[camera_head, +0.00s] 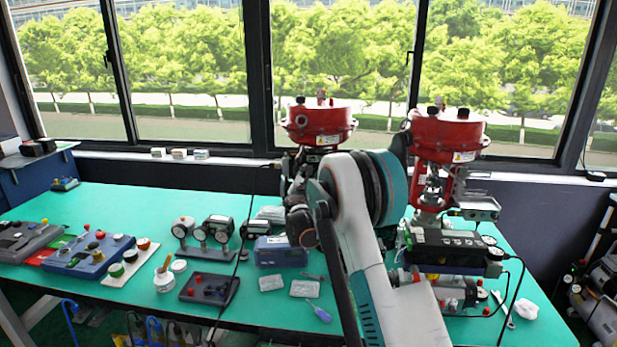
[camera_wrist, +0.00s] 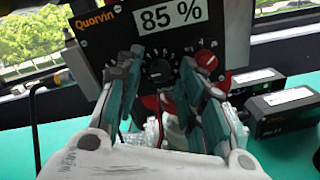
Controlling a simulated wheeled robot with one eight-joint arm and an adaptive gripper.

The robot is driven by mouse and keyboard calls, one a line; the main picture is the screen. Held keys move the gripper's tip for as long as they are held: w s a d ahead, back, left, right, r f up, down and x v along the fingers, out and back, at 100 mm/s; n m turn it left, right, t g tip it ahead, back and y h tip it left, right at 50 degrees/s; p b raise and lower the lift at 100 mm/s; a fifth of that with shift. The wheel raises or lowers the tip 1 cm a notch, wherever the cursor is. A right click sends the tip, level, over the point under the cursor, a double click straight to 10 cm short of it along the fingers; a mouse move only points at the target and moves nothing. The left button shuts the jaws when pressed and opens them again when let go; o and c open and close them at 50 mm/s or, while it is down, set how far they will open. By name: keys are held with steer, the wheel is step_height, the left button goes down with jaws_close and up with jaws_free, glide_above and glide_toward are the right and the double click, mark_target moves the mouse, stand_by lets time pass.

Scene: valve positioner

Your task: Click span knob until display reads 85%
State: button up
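In the wrist view, a dark panel marked "Quarvin" (camera_wrist: 92,50) carries a white display (camera_wrist: 168,14) that reads "85 %". A round black knob (camera_wrist: 159,72) with marks around it sits below the display. A red knob (camera_wrist: 207,59) sits to its right. No label tells me which one is the span knob. My gripper (camera_wrist: 160,75) is in front of the panel with its two fingers apart, on either side of the black knob in the picture. Nothing shows held between them. I cannot tell whether a finger touches the panel. In the head view my arm hides the gripper and this panel.
Two black boxes (camera_wrist: 285,108) stand right of my gripper in the wrist view. In the head view, red-topped valves (camera_head: 447,135) stand at the back of the green table (camera_head: 100,200). Gauges (camera_head: 217,229) and a blue control box (camera_head: 90,256) are on the left.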

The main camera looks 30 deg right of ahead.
steer(key=shift+s, duration=0.1)
steer(key=v, duration=0.8)
stand_by(0.7)
steer(key=s+a+r+m+g+y, duration=0.1)
steer(key=s+a+r+m, duration=0.2)
steer(key=s, duration=0.4)
steer(key=s+a+r+m+g, duration=0.1)
steer(key=s+r+m+g, duration=0.1)
steer(key=s+r+m, duration=0.3)
steer(key=s+a+r+m+g+y, duration=0.1)
steer(key=s+a+r+m, duration=0.1)
steer(key=s+m, duration=0.45)
steer(key=s+a+f+m+g+y, duration=0.1)
steer(key=s+a, duration=0.4)
steer(key=s, duration=0.5)
steer(key=s+a+f+m+g+y, duration=0.1)
steer(key=s+a+f+m+y, duration=0.3)
steer(key=s, duration=0.7)
steer(key=s+a+f+m+g+y, duration=0.2)
steer(key=s+a+f+m+y, duration=0.1)
steer(key=s+a, duration=0.4)
steer(key=s+f+m, duration=0.1)
steer(key=s, duration=0.2)
steer(key=shift+s+a, duration=0.25)
steer(key=shift+s, duration=0.15)
stand_by(0.5)
